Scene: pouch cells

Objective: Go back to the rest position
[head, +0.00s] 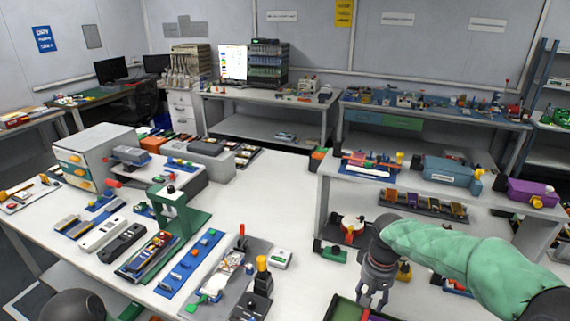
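My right arm comes in from the right in a green sleeve. Its dark gripper (372,298) points down near the bottom edge, right of the middle. Its fingers look apart, with nothing visible between them. A green-rimmed tray (344,309) lies just below and beside the fingertips, cut off by the bottom edge. I cannot tell whether the fingers touch it. My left gripper is not in view.
The left white bench (228,205) is crowded with tools, blue strips, a green press (178,212) and a yellow-knobbed device (262,275). The right bench holds a blue-grey machine (447,170) and a purple one (531,192). Small devices stand around my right wrist.

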